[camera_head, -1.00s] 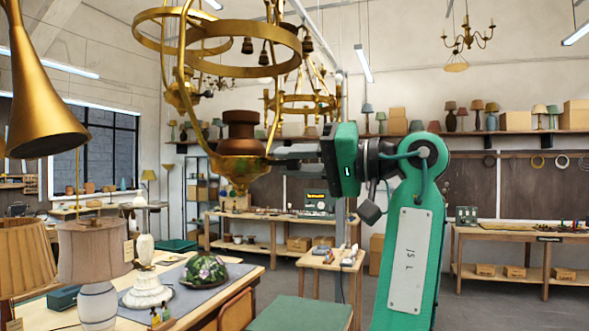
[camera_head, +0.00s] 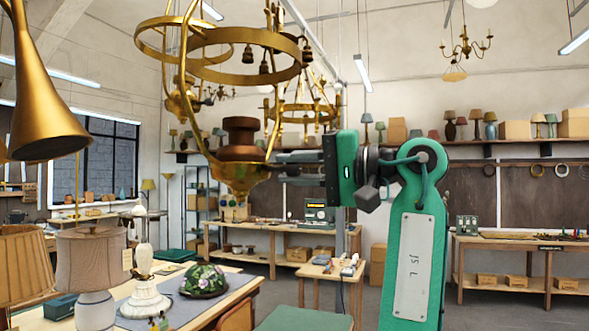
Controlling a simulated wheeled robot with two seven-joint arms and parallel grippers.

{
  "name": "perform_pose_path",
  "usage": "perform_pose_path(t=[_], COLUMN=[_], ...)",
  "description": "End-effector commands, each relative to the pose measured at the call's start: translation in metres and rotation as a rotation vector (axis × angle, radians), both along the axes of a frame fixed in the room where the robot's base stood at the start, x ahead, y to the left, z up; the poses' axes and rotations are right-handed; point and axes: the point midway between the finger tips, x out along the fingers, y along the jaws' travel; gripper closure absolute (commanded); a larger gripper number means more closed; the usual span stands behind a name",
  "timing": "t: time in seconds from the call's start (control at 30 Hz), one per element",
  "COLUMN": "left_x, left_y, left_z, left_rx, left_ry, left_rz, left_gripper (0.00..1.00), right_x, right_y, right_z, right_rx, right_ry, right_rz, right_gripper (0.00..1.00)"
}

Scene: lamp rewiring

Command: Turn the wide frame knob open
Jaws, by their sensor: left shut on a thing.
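The wide frame is a hanging brass lamp frame with rings (camera_head: 245,40) and a brass cup (camera_head: 238,176) at its bottom. A reddish-brown stepped knob (camera_head: 240,140) stands upright in the cup. The exact contact is partly hidden by the brass.
A brass horn shade (camera_head: 40,90) hangs at the left. Below it are a pleated lampshade (camera_head: 22,265), a linen-shaded lamp (camera_head: 92,258) and a floral dome (camera_head: 203,280) on a bench. A small wooden table (camera_head: 332,270) stands behind. The floor at right is open.

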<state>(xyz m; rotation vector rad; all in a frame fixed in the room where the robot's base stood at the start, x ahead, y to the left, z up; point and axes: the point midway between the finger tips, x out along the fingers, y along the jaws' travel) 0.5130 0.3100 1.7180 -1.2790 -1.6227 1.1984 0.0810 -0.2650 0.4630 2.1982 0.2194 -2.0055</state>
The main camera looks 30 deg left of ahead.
Motion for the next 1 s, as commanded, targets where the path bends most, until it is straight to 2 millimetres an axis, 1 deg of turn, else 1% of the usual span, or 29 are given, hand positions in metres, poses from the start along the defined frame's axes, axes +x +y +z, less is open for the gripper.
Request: perform_pose_path(t=[0.17,0.2,0.27,0.3,0.57,0.67,0.77,0.87,1.0], left_x=[0.000,0.000,0.000,0.000,0.000,0.002,0.005,0.009,0.017], left_y=[0.000,0.000,0.000,0.000,0.000,-0.005,-0.018,-0.038,-0.070], left_z=[0.000,0.000,0.000,0.000,0.000,-0.001,-0.002,-0.003,-0.003], left_rx=[0.001,0.001,0.000,0.000,0.000,0.001,0.001,0.003,0.002], left_ry=[0.001,0.001,0.000,0.000,0.000,0.000,0.000,0.001,0.001], left_rz=[0.000,0.000,0.000,0.000,0.000,-0.002,-0.003,-0.002,-0.003], left_gripper=[1.00,0.73,0.61,0.57,0.57,0.57,0.57,0.57,0.57], right_x=[0.000,0.000,0.000,0.000,0.000,0.000,0.000,0.000,0.000], right_y=[0.001,0.002,0.002,0.003,0.004,0.004,0.004,0.003,0.003], right_z=[0.000,0.000,0.000,0.000,0.000,-0.003,-0.009,-0.018,-0.028], right_rx=[0.001,0.002,0.002,0.003,0.004,0.004,0.004,0.003,0.003], right_ry=[0.000,0.000,-0.001,0.000,0.000,0.000,0.000,0.000,0.000], right_rz=[-0.001,-0.001,-0.001,-0.001,-0.002,-0.002,-0.002,-0.001,-0.001], right_gripper=[0.46,0.46,0.46,0.46,0.46,0.46,0.46,0.46,0.46])
